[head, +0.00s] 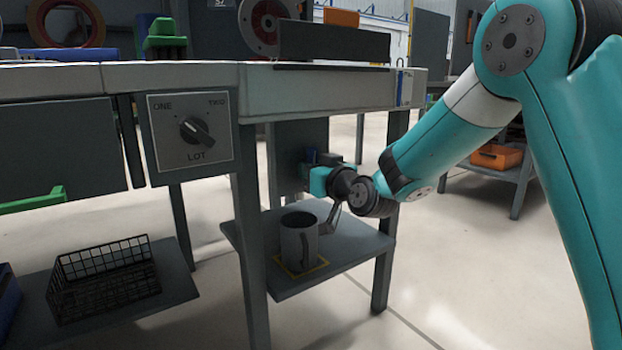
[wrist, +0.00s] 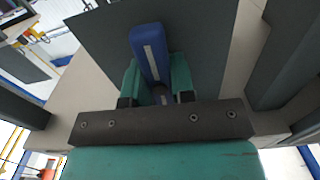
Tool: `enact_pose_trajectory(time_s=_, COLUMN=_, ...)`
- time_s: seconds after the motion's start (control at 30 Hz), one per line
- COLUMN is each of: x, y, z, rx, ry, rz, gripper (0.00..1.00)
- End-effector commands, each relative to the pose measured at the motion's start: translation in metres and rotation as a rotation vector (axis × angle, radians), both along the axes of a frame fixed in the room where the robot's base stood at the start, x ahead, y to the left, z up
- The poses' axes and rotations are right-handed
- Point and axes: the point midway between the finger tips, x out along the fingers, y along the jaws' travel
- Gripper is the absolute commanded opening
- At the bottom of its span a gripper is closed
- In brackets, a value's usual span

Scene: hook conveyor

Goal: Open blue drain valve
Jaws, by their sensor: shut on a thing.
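The blue valve handle (wrist: 147,42), with a pale stripe along it, shows in the wrist view in front of a dark grey panel (wrist: 205,35). It points up the picture and leans slightly left. My gripper (wrist: 156,76) has its teal fingers on both sides of the handle and is shut on it. In the head view my gripper (head: 318,180) is under the bench, at the dark panel above the lower shelf. The handle is mostly hidden there, and the valve body cannot be made out.
A grey mug (head: 298,243) stands on the lower shelf (head: 345,258) inside a yellow outline, just below my gripper. A rotary selector switch (head: 197,131) is on the bench front. A black wire basket (head: 105,270) sits at lower left.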

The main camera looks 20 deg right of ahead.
Motion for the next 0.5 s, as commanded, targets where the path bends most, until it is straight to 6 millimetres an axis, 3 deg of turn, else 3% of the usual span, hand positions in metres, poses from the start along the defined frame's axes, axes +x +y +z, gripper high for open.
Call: enact_pose_trajectory(time_s=0.5, x=-0.0004, y=0.0002, z=-0.0006, rx=-0.064, ry=-0.018, rz=0.000, gripper=0.00)
